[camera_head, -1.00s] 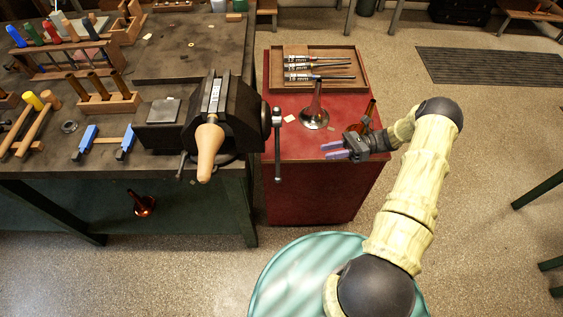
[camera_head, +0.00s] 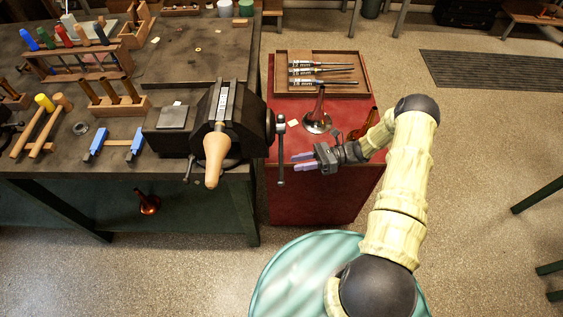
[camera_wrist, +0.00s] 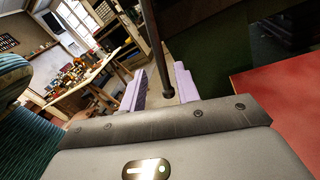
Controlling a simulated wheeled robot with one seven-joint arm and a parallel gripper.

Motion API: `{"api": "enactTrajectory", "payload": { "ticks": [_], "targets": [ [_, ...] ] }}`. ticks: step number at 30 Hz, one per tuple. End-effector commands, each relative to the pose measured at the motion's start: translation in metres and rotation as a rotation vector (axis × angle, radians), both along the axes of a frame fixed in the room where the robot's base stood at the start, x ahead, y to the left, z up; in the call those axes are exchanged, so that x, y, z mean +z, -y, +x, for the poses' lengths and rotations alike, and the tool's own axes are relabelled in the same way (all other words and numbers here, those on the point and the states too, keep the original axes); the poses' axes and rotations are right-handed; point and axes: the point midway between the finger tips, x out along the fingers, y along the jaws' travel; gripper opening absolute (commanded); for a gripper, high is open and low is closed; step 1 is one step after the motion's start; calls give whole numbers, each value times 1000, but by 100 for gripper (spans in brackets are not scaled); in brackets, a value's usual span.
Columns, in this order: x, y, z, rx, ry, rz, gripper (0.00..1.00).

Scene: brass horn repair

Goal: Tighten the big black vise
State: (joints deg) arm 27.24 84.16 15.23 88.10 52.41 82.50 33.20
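The big black vise (camera_head: 258,123) stands at the front right corner of the dark workbench, with a tan wooden piece (camera_head: 214,158) pointing out from its front. Its upright metal handle bar (camera_head: 281,160) hangs on its right side. My gripper (camera_head: 302,161) is open and empty, just right of the handle's lower part, fingers pointing left. In the wrist view, the handle bar (camera_wrist: 157,45) comes down from the top, and its rounded end shows between my two lilac fingers (camera_wrist: 160,88). I cannot tell how far beyond the fingertips the bar is.
A red cabinet (camera_head: 300,202) right of the bench carries a wooden tray (camera_head: 280,70) of labelled tools, an upright brass bell piece (camera_head: 318,118) and another horn piece (camera_head: 365,122) near my arm. Blue-ended blocks (camera_head: 134,145) and mallets (camera_head: 38,135) lie left of the vise.

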Motion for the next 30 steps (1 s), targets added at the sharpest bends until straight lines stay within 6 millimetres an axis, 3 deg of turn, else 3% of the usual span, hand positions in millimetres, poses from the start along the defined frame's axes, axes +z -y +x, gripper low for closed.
{"api": "enactTrajectory", "payload": {
  "ticks": [10, 22, 27, 30],
  "targets": [
    [2, -56, -10, 2, -2, 1, 32],
    [0, -65, -11, -1, 0, 0, 32],
    [0, -65, -11, -1, 0, 0, 0],
    [0, -65, -11, -1, 0, 0, 0]
  ]
}}
